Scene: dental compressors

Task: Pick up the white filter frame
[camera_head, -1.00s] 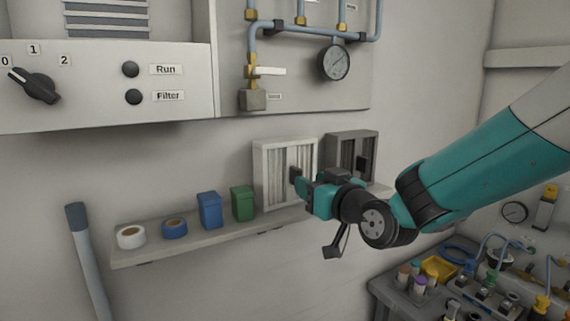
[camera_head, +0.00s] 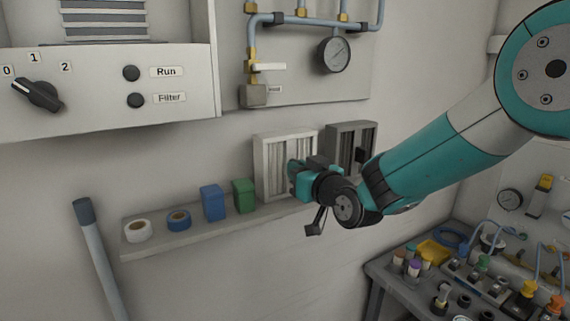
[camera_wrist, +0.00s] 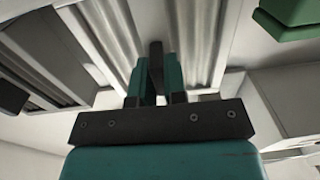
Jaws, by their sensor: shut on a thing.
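The white filter frame (camera_head: 268,160) stands upright on the wall shelf, between the green box and the dark grey frame, in the head view. In the wrist view the white frame (camera_wrist: 195,45) fills the upper middle with its pale ribs. My gripper (camera_head: 292,168) is in front of the white frame and covers its lower right part. In the wrist view the teal fingers of my gripper (camera_wrist: 158,75) are close together on a dark upright piece, the handle of the frame. My gripper is shut on it. The exact contact is partly hidden by the fingers.
The dark grey filter frame (camera_head: 350,140) stands close to the right. The green box (camera_head: 243,196), blue box (camera_head: 212,203) and two tape rolls (camera_head: 178,220) sit along the shelf (camera_head: 165,243) to the left. A cluttered bench (camera_head: 385,280) is at lower right.

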